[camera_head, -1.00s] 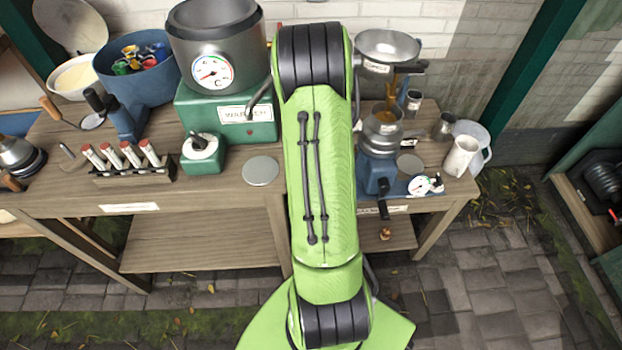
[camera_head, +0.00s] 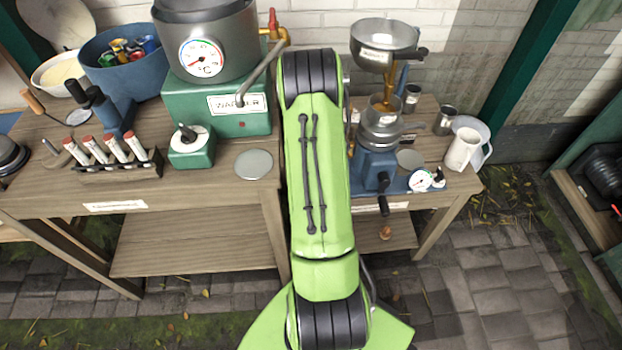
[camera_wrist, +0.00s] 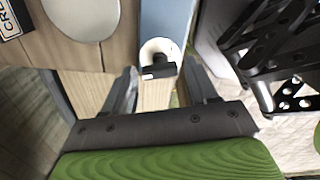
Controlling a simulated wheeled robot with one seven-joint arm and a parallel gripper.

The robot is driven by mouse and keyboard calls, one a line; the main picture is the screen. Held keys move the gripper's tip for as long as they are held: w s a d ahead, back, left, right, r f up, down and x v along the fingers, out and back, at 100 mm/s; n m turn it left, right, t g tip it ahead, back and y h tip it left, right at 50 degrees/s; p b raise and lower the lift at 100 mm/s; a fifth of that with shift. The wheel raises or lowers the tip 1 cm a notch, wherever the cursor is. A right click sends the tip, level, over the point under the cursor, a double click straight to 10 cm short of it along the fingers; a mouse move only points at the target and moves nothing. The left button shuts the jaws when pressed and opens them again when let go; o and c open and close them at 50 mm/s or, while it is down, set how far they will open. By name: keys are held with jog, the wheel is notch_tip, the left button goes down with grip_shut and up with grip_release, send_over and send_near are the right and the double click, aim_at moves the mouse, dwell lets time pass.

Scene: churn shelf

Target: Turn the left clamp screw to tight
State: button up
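In the wrist view, a white round dial with a black bar handle (camera_wrist: 158,70) sits on a blue strip (camera_wrist: 165,20). It looks like a clamp screw; I cannot tell for sure that it is the left one. My gripper (camera_wrist: 160,80) is open, its two dark fingers apart on either side of the handle, which shows between and just beyond the tips. I cannot tell whether they touch it. In the head view, my arm hides the gripper and this part of the bench. The blue separator (camera_head: 376,165) stands right of my arm, with another white dial and black knob (camera_head: 424,180) on its base.
A grey disc (camera_head: 254,164) lies on the wooden bench (camera_head: 225,185). Left of my arm are a green heater base (camera_head: 215,105) with a steel pot and a small green dial box (camera_head: 192,150). A white mug (camera_head: 462,150) and steel cups stand at right. A black perforated part (camera_wrist: 275,40) lies at right in the wrist view.

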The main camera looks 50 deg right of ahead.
jog(key=c, duration=0.8)
jog(key=shift+m, duration=0.5)
jog(key=m, duration=1.3)
jog(key=shift+m, duration=0.4)
jog(key=m, duration=0.6)
jog(key=shift+m, duration=0.3)
